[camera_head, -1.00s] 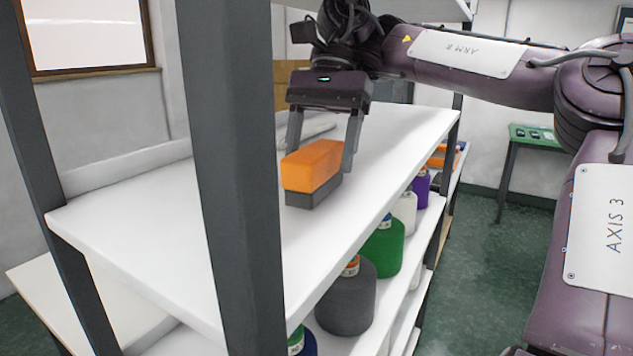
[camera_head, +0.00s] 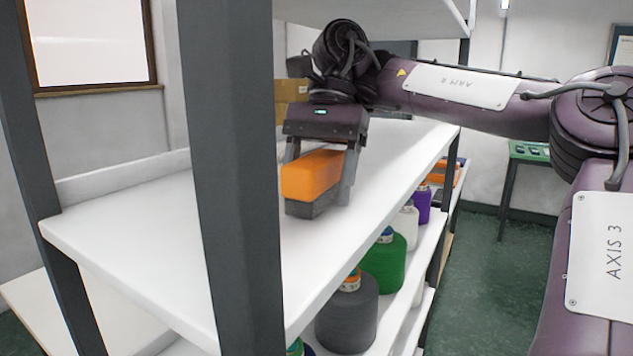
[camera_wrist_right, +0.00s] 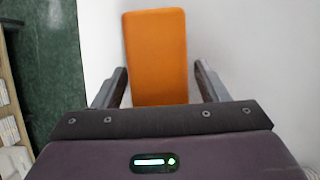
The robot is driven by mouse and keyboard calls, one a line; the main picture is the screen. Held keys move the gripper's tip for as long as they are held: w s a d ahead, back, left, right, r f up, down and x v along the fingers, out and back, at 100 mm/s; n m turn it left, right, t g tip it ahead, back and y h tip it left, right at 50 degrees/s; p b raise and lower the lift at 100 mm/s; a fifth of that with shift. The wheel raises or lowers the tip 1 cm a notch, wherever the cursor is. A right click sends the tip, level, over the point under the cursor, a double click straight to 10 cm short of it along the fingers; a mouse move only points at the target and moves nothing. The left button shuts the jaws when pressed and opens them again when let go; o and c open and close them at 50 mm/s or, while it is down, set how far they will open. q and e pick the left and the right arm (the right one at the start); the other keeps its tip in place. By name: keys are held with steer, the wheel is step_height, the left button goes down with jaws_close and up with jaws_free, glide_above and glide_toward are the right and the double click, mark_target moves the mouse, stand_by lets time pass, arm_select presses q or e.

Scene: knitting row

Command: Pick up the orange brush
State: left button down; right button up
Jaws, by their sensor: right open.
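The orange brush (camera_head: 311,175) has an orange block top and a dark grey lower part. It lies on the white upper shelf (camera_head: 130,240), near the middle. My right gripper (camera_head: 318,185) is over it from above, with a finger on each side of the brush. In the right wrist view the brush (camera_wrist_right: 156,58) lies between the fingers (camera_wrist_right: 160,85), with a gap on both sides, so the gripper is open and not holding it. My left gripper is not in view.
A dark upright post (camera_head: 235,160) stands in front of the shelf. A cardboard box (camera_head: 291,92) is behind my gripper. The near part of the upper shelf is clear.

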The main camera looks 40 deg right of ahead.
mark_target(314, 158)
steer(key=c, duration=1.1)
steer(key=shift+r+p, duration=0.45)
steer(key=shift+r, duration=0.05)
step_height(314, 158, up, 4)
steer(key=shift+f+p, duration=0.1)
steer(key=shift+p, duration=0.75)
steer(key=w+d+p, duration=0.2)
steer(key=d, duration=0.3)
steer(key=w+d+p, duration=0.2)
steer(key=d, duration=0.3)
steer(key=w+d+p, duration=0.2)
steer(key=d, duration=0.4)
steer(key=shift+f+p, duration=0.25)
steer(key=shift+p, duration=0.1)
steer(key=shift+w+d+f, duration=0.1)
steer(key=shift+d+f, duration=0.05)
steer(key=shift+d, duration=0.35)
